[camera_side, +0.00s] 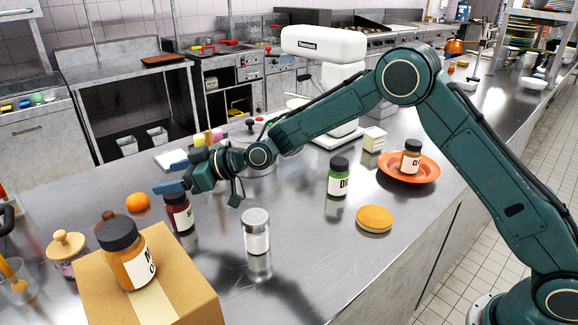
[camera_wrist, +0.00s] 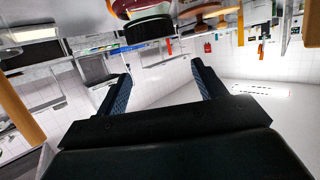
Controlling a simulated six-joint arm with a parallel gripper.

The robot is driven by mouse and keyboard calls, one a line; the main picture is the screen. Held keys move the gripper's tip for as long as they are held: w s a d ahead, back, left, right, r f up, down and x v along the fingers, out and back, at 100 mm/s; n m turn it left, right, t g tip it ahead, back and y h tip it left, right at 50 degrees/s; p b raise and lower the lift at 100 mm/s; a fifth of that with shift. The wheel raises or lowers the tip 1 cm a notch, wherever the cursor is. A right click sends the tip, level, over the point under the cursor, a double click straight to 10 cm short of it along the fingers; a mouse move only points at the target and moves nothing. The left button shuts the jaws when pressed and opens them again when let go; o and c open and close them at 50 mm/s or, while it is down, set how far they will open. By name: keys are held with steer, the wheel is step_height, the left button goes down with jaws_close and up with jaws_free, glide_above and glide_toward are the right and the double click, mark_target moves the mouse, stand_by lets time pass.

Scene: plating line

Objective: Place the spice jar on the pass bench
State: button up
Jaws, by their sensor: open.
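Several jars are in the side view, and I cannot tell which one is the spice jar. A dark red jar (camera_side: 179,215) with a white label stands upright on the steel bench (camera_side: 315,255). An amber jar (camera_side: 120,265) stands on a cardboard box. A green jar (camera_side: 338,180) stands on the bench, and a brown jar (camera_side: 410,160) stands in an orange plate (camera_side: 427,168). My gripper (camera_side: 170,177) is open with nothing visible between its blue fingers, close to the dark red jar's lid; contact is unclear. Both fingers also show in the wrist view (camera_wrist: 160,85), apart and empty.
A metal-topped shaker (camera_side: 256,232), a round yellow-brown item (camera_side: 375,219), an orange fruit (camera_side: 137,202) and a wooden-lidded jar (camera_side: 68,250) stand around. The cardboard box (camera_side: 195,285) fills the front left. A white machine (camera_side: 325,60) stands behind my arm. The front middle bench is clear.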

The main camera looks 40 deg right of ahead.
mark_target(178, 210)
steer(key=shift+f, duration=0.5)
steer(key=shift+f, duration=0.5)
steer(key=shift+w+a+f, duration=0.15)
steer(key=shift+f, duration=0.35)
steer(key=shift+w+a+f, duration=0.15)
steer(key=shift+f, duration=0.3)
steer(key=shift+w+a+f, duration=0.15)
steer(key=shift+f, duration=0.35)
steer(key=shift+x, duration=0.8)
steer(key=shift+c, duration=0.4)
steer(key=shift+r, duration=0.1)
steer(key=c, duration=1.2)
steer(key=shift+c, duration=0.2)
steer(key=shift+r, duration=0.1)
